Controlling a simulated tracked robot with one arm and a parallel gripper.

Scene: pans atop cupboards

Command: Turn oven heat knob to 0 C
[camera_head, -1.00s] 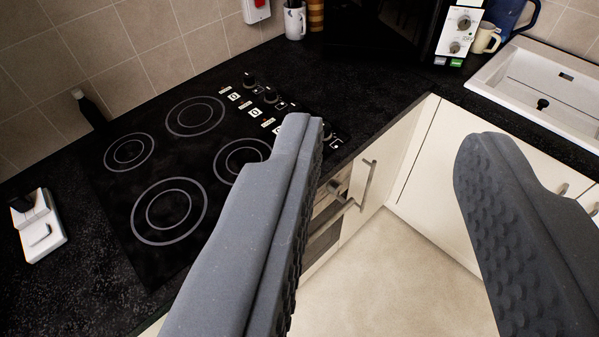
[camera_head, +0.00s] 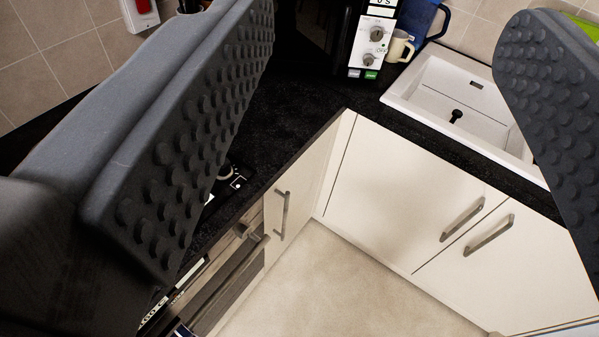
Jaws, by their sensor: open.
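The oven (camera_head: 228,285) is at the lower left, with a long bar handle across its front. A small metallic knob (camera_head: 241,230) shows at the right end of its front, above the handle; its setting cannot be read. A label with partly readable print, apparently ending in "00 C", is at the bottom left, next to my left finger. My gripper (camera_head: 390,25) is open and empty, its fingers wide apart above the floor and cupboards. The left finger hides most of the hob and part of the oven front.
A hob knob (camera_head: 226,173) shows beside the left finger on the black worktop (camera_head: 285,125). A microwave (camera_head: 372,45), a mug (camera_head: 398,46) and a white sink (camera_head: 460,95) are behind. Cream cupboards (camera_head: 400,190) with handles stand at the right. The floor (camera_head: 320,285) is clear.

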